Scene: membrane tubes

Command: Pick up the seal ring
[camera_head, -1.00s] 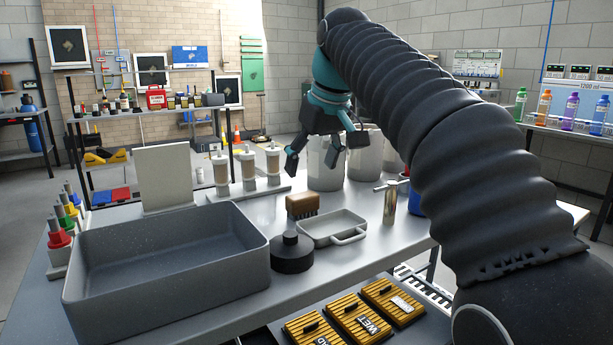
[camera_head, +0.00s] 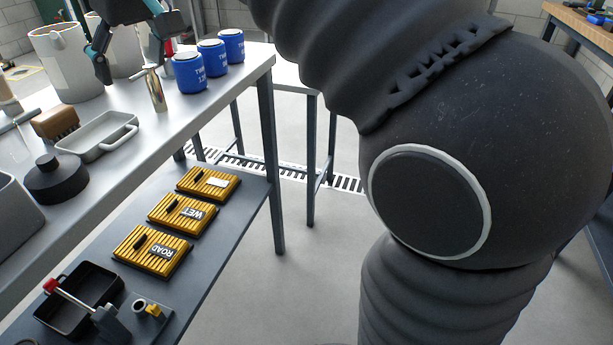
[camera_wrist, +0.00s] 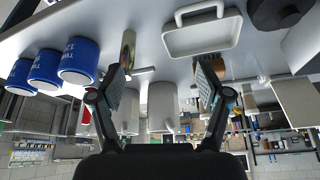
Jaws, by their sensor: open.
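I cannot make out a seal ring for certain in either view. On the lower shelf in the head view, a small grey ring-shaped part (camera_head: 139,305) stands beside a yellow piece (camera_head: 155,311); whether it is the seal ring I cannot tell. My gripper (camera_head: 136,55) is at the top left of the head view, above the worktable near the pale buckets, well away from that shelf. In the wrist view my gripper (camera_wrist: 162,78) shows two spread fingers with nothing between them; the table appears inverted beyond.
The worktable holds a white handled tray (camera_head: 97,137), a black round weight-like object (camera_head: 55,180), a brush (camera_head: 55,124), a metal cylinder (camera_head: 155,90) and blue cans (camera_head: 188,73). Below are yellow cases (camera_head: 152,251) and a black open tray (camera_head: 78,300).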

